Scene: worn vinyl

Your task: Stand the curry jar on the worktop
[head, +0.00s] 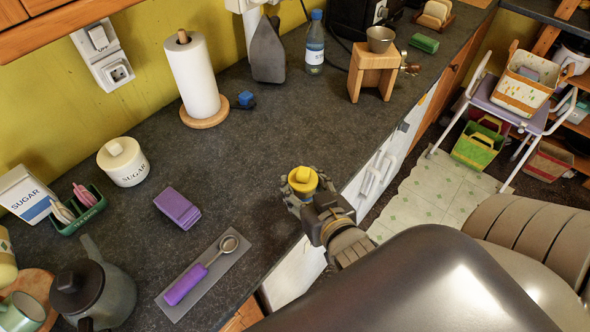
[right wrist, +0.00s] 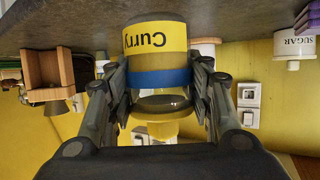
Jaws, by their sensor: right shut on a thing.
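The curry jar (head: 302,181) shows its yellow knobbed lid in the head view, over the worktop (head: 270,130) near its front edge. My right gripper (head: 311,196) is shut around it. In the right wrist view, where the room appears upside down, the jar (right wrist: 158,40) has a yellow "Curry" label, a blue band and clear glass between both fingers (right wrist: 160,100). Its lid points away from the worktop, so it is about upright. I cannot tell whether its base touches the worktop. My left gripper is not in view.
A purple block (head: 177,208) and a spoon rest with a purple-handled spoon (head: 200,272) lie to the left. A paper towel roll (head: 192,78), water bottle (head: 315,45) and wooden stand (head: 373,70) are farther back. The worktop around the jar is clear; its front edge is close.

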